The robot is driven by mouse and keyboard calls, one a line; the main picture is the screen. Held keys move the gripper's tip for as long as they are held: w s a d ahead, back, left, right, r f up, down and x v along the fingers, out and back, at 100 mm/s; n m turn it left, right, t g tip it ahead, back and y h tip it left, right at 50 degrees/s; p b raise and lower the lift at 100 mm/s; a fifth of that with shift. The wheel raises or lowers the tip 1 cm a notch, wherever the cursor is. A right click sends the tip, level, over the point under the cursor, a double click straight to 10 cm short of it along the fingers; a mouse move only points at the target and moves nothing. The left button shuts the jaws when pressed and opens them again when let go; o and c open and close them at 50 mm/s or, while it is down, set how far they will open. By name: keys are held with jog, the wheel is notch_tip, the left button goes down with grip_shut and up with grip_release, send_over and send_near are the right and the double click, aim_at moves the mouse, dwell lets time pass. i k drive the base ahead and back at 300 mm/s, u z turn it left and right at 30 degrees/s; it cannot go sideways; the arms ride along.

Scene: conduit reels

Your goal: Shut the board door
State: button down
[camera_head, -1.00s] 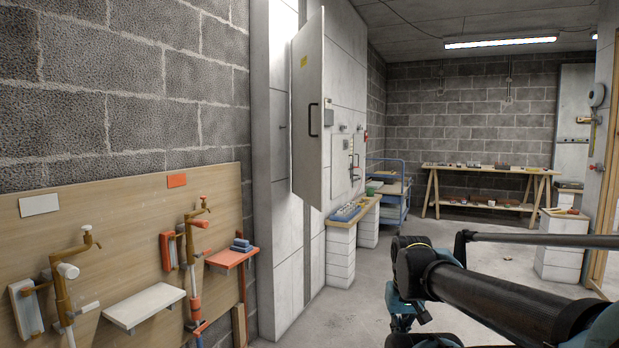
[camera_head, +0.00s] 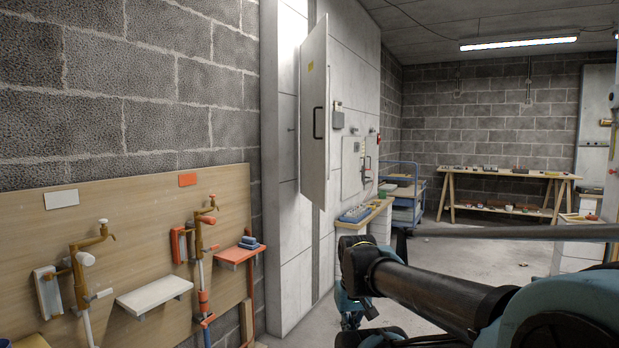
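The board door (camera_head: 314,120) is a tall pale grey panel with a dark bar handle and a small yellow label. It stands swung open, jutting out from the light panelled wall on the left side of the room. What lies behind it is mostly hidden. My arm reaches in from the lower right. My gripper (camera_head: 352,311) seems to hang at the arm's far end, below and to the right of the door and well apart from it. Its fingers are too small and dark to read.
A wooden board with taps and small shelves (camera_head: 155,300) covers the lower left wall. A narrow bench (camera_head: 367,217) stands past the door, with a blue trolley (camera_head: 408,207) behind it. A trestle table (camera_head: 508,176) stands at the back wall. Bare floor (camera_head: 480,258) lies between.

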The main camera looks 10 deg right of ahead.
aim_at(315, 49)
jog(key=u, duration=0.05)
jog(key=i, duration=1)
jog(key=z, duration=0.05)
